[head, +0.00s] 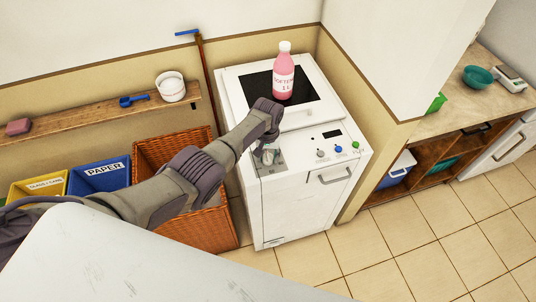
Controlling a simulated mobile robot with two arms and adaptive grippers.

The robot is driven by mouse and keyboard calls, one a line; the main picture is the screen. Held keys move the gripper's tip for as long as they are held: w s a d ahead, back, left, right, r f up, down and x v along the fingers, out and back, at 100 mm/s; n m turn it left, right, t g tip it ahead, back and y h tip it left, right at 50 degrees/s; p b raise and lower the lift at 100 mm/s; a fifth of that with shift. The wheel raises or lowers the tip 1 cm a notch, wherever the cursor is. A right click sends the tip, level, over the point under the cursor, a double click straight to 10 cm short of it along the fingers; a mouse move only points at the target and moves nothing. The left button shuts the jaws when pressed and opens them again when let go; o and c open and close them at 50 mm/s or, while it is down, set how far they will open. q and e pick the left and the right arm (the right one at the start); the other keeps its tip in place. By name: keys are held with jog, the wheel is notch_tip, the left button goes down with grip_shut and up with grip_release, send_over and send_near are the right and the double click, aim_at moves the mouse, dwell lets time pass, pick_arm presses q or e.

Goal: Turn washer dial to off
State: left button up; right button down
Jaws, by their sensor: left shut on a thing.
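The white washer (290,205) stands in the middle of the head view, against the wall corner. The dial (268,157) sits on a grey panel at the left of its sloped control strip and is small and partly covered. My left arm reaches in from the left, and my left gripper (263,149) points down at the dial, shut on it. The fingertips are mostly hidden by my wrist, and I cannot read the dial's setting. My right gripper is not in view.
A pink softener bottle (284,74) stands on the washer lid. A small grey knob (320,153), a blue knob (338,149) and a green knob (355,145) are right of the dial. An orange wicker basket (207,232) stands left of the washer. Tiled floor is clear at right.

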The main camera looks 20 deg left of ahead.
aim_at(268, 155)
pick_arm(q)
jog(key=shift+w+r, duration=0.1)
dwell(0.4)
jog(key=o, duration=1.1)
jog(key=shift+o, duration=0.2)
notch_tip(268, 155, up, 12)
